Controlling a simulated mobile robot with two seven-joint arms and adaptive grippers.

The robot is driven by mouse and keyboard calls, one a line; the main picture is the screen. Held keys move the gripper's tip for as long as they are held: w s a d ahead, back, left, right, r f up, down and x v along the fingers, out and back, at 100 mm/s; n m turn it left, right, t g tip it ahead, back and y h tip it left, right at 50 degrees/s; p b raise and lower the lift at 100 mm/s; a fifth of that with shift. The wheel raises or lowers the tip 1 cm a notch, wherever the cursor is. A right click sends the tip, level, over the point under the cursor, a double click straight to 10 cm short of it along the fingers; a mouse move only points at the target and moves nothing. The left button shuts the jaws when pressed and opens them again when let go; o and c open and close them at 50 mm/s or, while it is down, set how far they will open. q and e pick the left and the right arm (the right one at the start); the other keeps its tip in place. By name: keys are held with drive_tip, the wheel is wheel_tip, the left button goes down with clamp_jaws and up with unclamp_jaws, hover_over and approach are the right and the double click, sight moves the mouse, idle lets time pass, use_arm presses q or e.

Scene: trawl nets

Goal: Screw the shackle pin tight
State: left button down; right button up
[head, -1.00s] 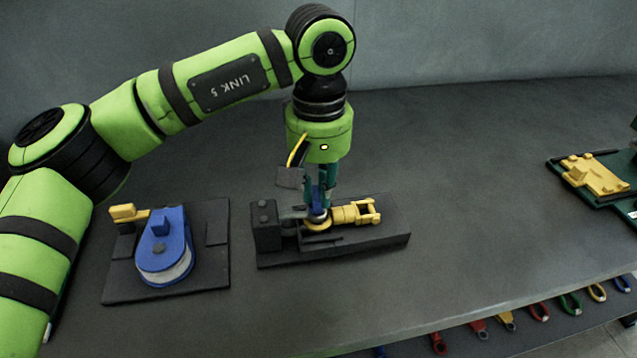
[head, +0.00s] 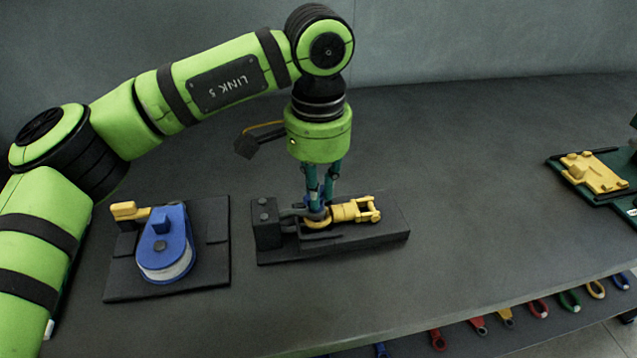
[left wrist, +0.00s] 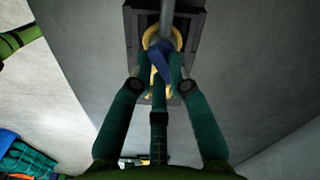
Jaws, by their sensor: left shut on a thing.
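A dark fixture block (head: 385,232) lies on the bench and holds a grey shackle (head: 290,216) at its left part. A yellow swivel fitting (head: 350,211) lies along the fixture, its ring at the shackle. My left gripper (head: 317,204) points straight down over the shackle and is shut on the blue shackle pin head, which shows between the fingertips in the left wrist view (left wrist: 160,60). The yellow ring (left wrist: 149,36) shows behind it there. The fingers hide most of the pin, and its thread is not visible. My right gripper is not in view.
A blue pulley block (head: 163,240) with a yellow end sits on a dark plate left of the fixture. A green tray (head: 622,203) with a yellow part (head: 592,174) is at the far right. Several coloured shackles hang along the front edge. The bench between is clear.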

use_arm(q)
drive_tip(key=shift+w+r+m, duration=0.1)
drive_tip(key=shift+r+m, duration=0.1)
drive_tip(key=shift+m, duration=0.55)
drive_tip(key=shift+w+r+m, duration=0.1)
drive_tip(key=shift+r+m, duration=0.1)
drive_tip(key=shift+m, duration=0.55)
drive_tip(key=c, duration=1.2)
unclamp_jaws()
drive_tip(key=shift+s, duration=0.1)
drive_tip(key=shift+s+a+f, duration=0.1)
wheel_tip(320, 180, up, 8)
drive_tip(key=shift+f, duration=0.25)
